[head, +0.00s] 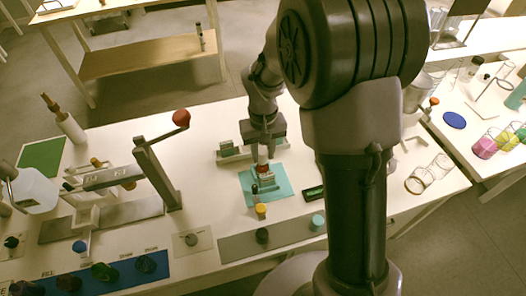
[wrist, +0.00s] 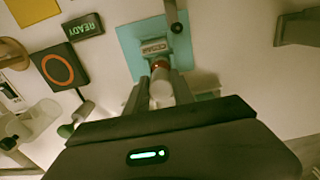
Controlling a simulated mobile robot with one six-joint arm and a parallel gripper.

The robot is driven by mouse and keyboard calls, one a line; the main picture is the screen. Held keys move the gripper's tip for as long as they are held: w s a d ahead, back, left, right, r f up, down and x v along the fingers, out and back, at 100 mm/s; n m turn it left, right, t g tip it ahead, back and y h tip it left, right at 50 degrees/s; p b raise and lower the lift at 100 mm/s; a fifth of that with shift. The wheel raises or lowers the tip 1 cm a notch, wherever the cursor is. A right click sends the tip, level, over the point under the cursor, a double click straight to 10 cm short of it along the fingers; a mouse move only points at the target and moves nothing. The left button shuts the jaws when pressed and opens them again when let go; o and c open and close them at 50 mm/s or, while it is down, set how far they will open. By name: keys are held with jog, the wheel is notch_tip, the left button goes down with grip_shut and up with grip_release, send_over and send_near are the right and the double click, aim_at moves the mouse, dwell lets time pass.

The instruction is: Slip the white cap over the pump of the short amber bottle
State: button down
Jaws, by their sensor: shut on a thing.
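My gripper (head: 262,152) reaches down over the teal mat (head: 283,192) and is shut on the white cap. In the wrist view my gripper (wrist: 160,82) has the pale white cap (wrist: 162,92) between its fingers. An amber-orange part, apparently of the short amber bottle (wrist: 160,64), shows just past the cap, by a labelled grey block (wrist: 154,47) on the mat. In the head view this amber part (head: 262,167) is small, directly below my fingers. The pump is hidden, and I cannot tell whether cap and bottle touch.
A dark slim item (head: 254,189) and a yellow-topped piece (head: 261,210) stand at the mat's front left. A READY sign (wrist: 83,27) lies beside the mat. A post with a red knob (head: 181,118) stands to the left. Glass beakers (head: 428,174) are at the right.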

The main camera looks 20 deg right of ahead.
jog(key=shift+f+b, duration=0.5)
jog(key=shift+f, duration=0.2)
jog(key=shift+f, duration=0.25)
dwell(0.6)
jog(key=shift+f, duration=0.25)
dwell(0.5)
jog(key=c, duration=1)
grip_release()
jog(key=shift+o, duration=0.4)
